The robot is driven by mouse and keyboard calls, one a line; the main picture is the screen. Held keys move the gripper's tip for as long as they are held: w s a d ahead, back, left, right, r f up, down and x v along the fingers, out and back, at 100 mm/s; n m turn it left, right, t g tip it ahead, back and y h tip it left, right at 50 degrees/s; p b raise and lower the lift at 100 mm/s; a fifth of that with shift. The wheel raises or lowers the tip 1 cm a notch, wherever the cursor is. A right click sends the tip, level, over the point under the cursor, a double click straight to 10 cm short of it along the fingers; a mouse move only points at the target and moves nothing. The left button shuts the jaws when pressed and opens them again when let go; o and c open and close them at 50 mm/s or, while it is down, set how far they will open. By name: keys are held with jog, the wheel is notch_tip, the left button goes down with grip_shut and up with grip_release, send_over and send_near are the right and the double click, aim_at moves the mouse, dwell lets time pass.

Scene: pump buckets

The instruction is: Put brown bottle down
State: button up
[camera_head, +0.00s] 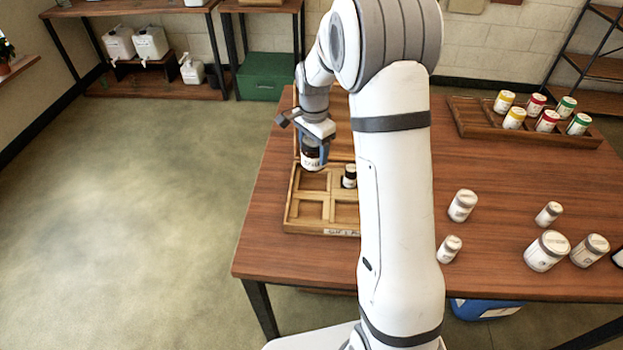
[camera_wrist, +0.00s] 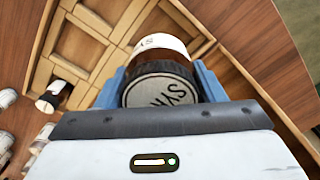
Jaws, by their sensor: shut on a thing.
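My gripper (camera_wrist: 160,88) is shut on a brown bottle (camera_wrist: 163,60) with a white label and a dark lid marked with letters beginning "SYR". In the head view the held bottle (camera_head: 311,155) hangs upright at the left side of a wooden compartment tray (camera_head: 290,222). Whether its base touches the tray is hard to tell. A second dark bottle (camera_head: 349,176) with a white label stands in a compartment to its right; it also shows at the left of the wrist view (camera_wrist: 52,96). The front compartments look empty. My arm hides the tray's right side.
The wooden table (camera_head: 480,190) holds several white jars (camera_head: 462,205) at the right. A long wooden rack (camera_head: 470,122) with several colour-lidded jars stands at the back right. Shelves (camera_head: 150,80) with white canisters (camera_head: 150,43) stand by the wall. The floor at left is clear.

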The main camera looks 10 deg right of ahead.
jog(key=shift+f, duration=3.95)
jog(key=o, duration=1.2)
jog(key=shift+r, duration=0.1)
notch_tip(320, 180, up, 12)
jog(key=shift+f, duration=0.1)
jog(key=s+r+n+t, duration=0.1)
jog(key=s+r+n, duration=0.65)
jog(key=s, duration=0.65)
jog(key=s+r+n+t, duration=0.1)
jog(key=s+n, duration=0.4)
jog(key=s, duration=0.9)
jog(key=shift+s+r+t, duration=0.2)
jog(key=shift+t, duration=0.2)
jog(key=shift+a, duration=0.1)
